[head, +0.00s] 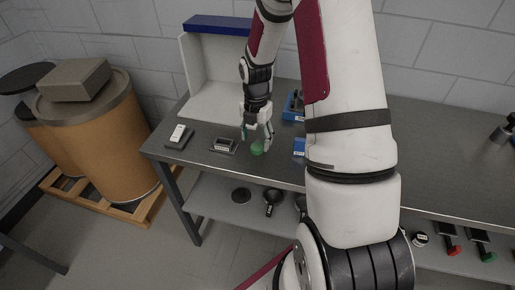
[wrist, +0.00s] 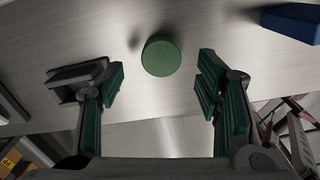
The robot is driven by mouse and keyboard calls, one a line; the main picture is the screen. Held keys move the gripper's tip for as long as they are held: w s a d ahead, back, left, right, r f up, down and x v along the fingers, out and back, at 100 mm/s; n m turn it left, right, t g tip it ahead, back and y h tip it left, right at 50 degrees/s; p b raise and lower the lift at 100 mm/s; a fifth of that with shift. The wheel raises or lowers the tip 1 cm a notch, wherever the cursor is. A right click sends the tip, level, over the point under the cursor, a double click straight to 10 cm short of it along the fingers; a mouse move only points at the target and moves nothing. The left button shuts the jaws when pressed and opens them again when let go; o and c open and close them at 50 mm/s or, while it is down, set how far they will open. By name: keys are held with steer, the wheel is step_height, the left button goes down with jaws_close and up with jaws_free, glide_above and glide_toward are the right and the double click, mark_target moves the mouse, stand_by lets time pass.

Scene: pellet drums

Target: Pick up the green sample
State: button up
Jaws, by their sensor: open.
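The green sample (head: 257,148) is a small round green piece on the grey metal bench top, near its front edge. In the wrist view the green sample (wrist: 161,55) shows as a green disc, ahead of and roughly midway between the finger pads. My gripper (head: 258,133) is just above it in the head view, pointing down. In the wrist view my gripper (wrist: 160,88) is open, its teal-padded fingers wide apart with nothing between them. I cannot tell the exact height gap.
A small dark device (head: 223,145) and a grey device with a white top (head: 179,136) stand left of the sample. Blue bins (head: 298,147) are to the right, partly behind my arm. A white hood (head: 200,95) stands behind. Drums (head: 98,140) stand left of the bench.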

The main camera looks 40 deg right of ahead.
mark_target(256, 147)
steer(key=shift+s+f, duration=0.1)
steer(key=shift+f, duration=1.6)
steer(key=c, duration=1.1)
